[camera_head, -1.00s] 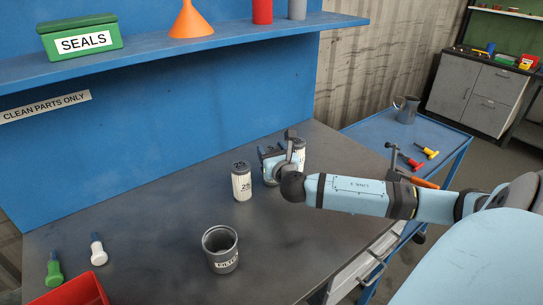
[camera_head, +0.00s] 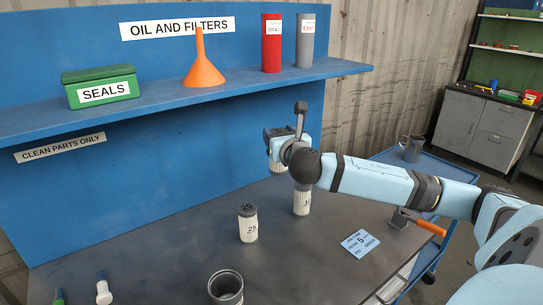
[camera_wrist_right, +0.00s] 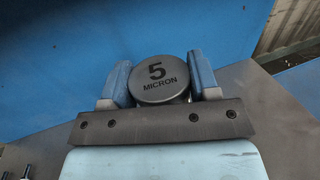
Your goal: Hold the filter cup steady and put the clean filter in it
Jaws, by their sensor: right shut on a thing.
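My right gripper (camera_head: 276,150) is shut on a filter with a dark cap marked "5 MICRON" (camera_wrist_right: 158,80). In the head view only a small pale part of this filter (camera_head: 279,168) shows below the gripper, held above the bench. The grey filter cup (camera_head: 226,290) stands at the bottom of the head view, cut off by the edge, with its open top up. A white filter marked 25 (camera_head: 248,224) and another white filter (camera_head: 302,201), partly hidden by my right arm, stand upright on the bench. My left gripper is not in view.
A blue shelf (camera_head: 225,100) above the bench carries a green SEALS box (camera_head: 101,88), an orange funnel (camera_head: 203,70) and red and grey cans. A card marked 5 (camera_head: 361,243) lies on the bench. White and green-handled tools lie at lower left.

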